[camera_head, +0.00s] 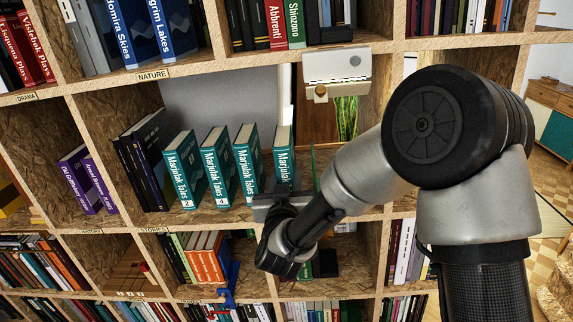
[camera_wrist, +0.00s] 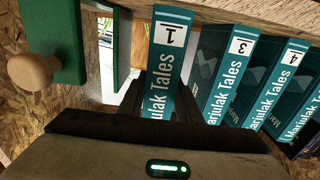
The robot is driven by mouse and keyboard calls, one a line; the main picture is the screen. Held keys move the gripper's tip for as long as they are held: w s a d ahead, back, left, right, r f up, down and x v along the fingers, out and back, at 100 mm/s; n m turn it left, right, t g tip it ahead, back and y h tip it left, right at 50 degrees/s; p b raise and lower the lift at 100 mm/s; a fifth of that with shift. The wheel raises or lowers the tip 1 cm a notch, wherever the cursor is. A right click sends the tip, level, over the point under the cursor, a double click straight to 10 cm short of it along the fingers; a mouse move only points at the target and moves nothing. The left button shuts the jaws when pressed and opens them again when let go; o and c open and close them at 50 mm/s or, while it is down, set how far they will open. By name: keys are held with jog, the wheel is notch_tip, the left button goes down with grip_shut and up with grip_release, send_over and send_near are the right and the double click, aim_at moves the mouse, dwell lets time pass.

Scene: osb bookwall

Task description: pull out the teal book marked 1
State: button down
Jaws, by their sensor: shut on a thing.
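The teal book marked 1 (camera_wrist: 166,62) stands upright with its spine towards me, titled "Marjulak Tales". In the head view it is the rightmost teal book (camera_head: 284,150), its lower part hidden by my gripper (camera_head: 285,188). My gripper (camera_wrist: 163,100) is shut on this book, with one dark finger on each side of it low on the spine. Teal books marked 3 (camera_wrist: 233,70) and 4 (camera_wrist: 285,82) stand beside it, apart from the held book at the spine. Another teal book (camera_head: 182,170) stands farther left in the head view.
Dark books (camera_head: 140,160) lean at the compartment's left. A green panel with a wooden knob (camera_wrist: 30,72) and a thin green upright (camera_wrist: 122,50) are close to the book's other side. A white box (camera_head: 336,64) hangs at the shelf above. The shelf board (camera_head: 230,214) runs below.

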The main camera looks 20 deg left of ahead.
jog(key=shift+r, duration=0.2)
jog(key=shift+r, duration=0.15)
jog(key=b+v, duration=0.6)
jog(key=v, duration=1)
jog(key=shift+s, duration=0.25)
